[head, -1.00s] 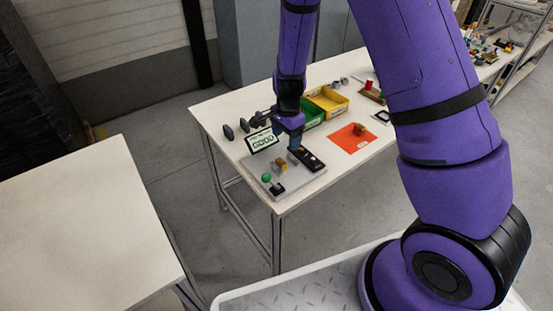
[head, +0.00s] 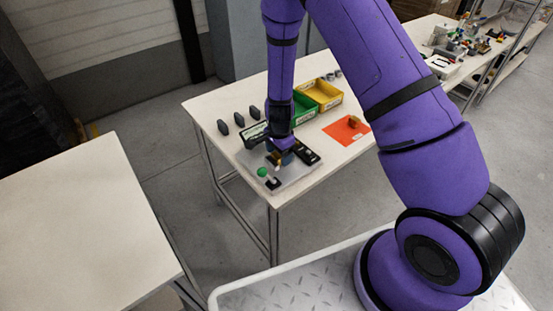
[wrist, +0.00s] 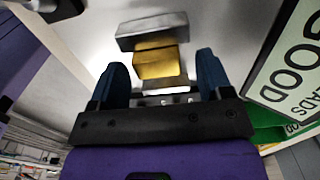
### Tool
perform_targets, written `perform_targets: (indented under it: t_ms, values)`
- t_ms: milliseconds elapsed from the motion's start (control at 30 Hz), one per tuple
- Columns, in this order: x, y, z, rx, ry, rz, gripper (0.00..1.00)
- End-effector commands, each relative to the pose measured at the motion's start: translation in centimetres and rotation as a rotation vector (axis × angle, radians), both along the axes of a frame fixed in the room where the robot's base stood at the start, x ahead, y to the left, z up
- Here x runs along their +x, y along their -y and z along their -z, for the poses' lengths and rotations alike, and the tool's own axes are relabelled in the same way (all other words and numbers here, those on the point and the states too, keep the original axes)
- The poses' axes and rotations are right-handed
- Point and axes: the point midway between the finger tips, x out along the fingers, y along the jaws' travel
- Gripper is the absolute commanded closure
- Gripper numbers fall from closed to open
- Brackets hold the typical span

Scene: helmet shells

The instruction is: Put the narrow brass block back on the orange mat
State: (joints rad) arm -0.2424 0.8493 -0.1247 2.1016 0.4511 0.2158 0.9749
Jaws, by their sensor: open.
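A brass block (wrist: 158,62) stands on the light grey plate (head: 293,179) at the table's front corner, with a grey metal piece (wrist: 152,27) against it in the wrist view. My gripper (wrist: 160,80) is open, its blue fingers on either side of the brass block with gaps showing. In the head view my gripper (head: 281,157) is low over the plate and mostly hides the block. The orange mat (head: 338,134) lies to the right on the same table. I cannot tell which block is narrower.
A green knob (head: 262,172) and a black device (head: 306,152) sit on the plate close to my gripper. A sign reading GOOD (wrist: 305,60) stands beside it. Green (head: 302,111) and yellow (head: 322,94) bins are behind. The left table (head: 70,220) is bare.

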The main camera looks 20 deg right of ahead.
Motion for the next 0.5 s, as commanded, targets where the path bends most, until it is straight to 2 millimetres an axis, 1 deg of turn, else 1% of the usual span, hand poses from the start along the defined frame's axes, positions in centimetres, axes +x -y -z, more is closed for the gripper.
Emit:
perform_targets:
  t_ms: [33, 100, 367, 467, 500]
  values:
    - [-0.04, 0.04, 0.55, 0.000, -0.001, 0.001, 0.28]
    - [-0.04, 0.02, 0.96, 0.000, -0.001, 0.000, 0.28]
    - [-0.01, -0.01, 1.15, 0.000, 0.000, -0.001, 0.28]
    - [-0.01, -0.01, 1.13, 0.000, 0.000, -0.001, 0.48]
    - [-0.01, 0.00, 1.13, 0.000, 0.000, 0.000, 0.58]
